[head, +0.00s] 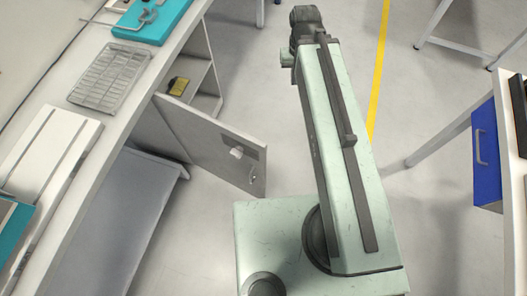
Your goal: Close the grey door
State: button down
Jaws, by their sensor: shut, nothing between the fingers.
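The grey door (205,140) belongs to the cabinet (205,70) under the long bench at the left. It stands open, swung out from the bench into the aisle. Its hinged side is at the bench and its free edge points toward my base. A white knob (236,152) and a small metal latch (253,176) are on the face that shows, near the free edge. My arm stands to the right of the door, with a gap of floor between them. My gripper cannot be made out; the far end of my arm hides what is beyond it.
A yellow object (179,86) lies inside the open cabinet. A wire tray (108,73) and a teal case (152,20) lie on the bench. A blue drawer (486,155) hangs under a table at the right. Clear floor (250,85) lies beyond the door.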

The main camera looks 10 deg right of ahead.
aim_at(209, 142)
jog(key=z, duration=0.2)
jog(key=k, duration=0.85)
jog(key=u, duration=1.95)
